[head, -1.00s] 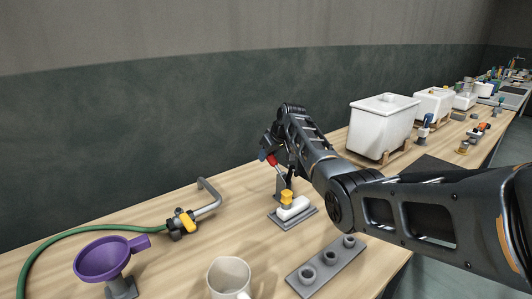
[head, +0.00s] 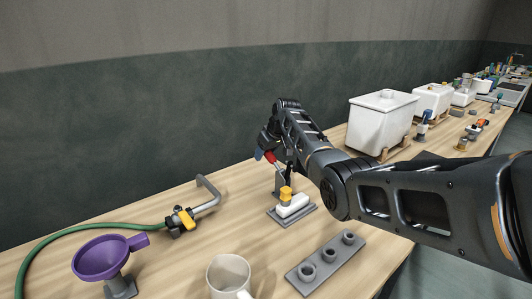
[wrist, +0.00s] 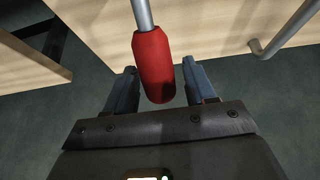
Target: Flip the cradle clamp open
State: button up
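The cradle clamp (head: 278,186) stands on a grey base plate on the wooden bench, with a yellow tip (head: 286,193) down on a white piece (head: 294,206). Its lever ends in a red grip (head: 270,158), raised up and tilted to the left. In the wrist view the red grip (wrist: 155,66) lies between the two blue-grey fingers of my gripper (wrist: 160,85), with a gap showing on each side. My gripper (head: 268,150) is open around the grip, partly hidden by my own wrist in the head view.
A bent metal pipe (head: 209,190) with a yellow-handled valve and green hose (head: 90,231) lies left of the clamp. A white lidded tub (head: 382,122) is behind right.

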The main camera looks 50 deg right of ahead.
aim_at(273, 156)
jog(key=shift+v, duration=3.9)
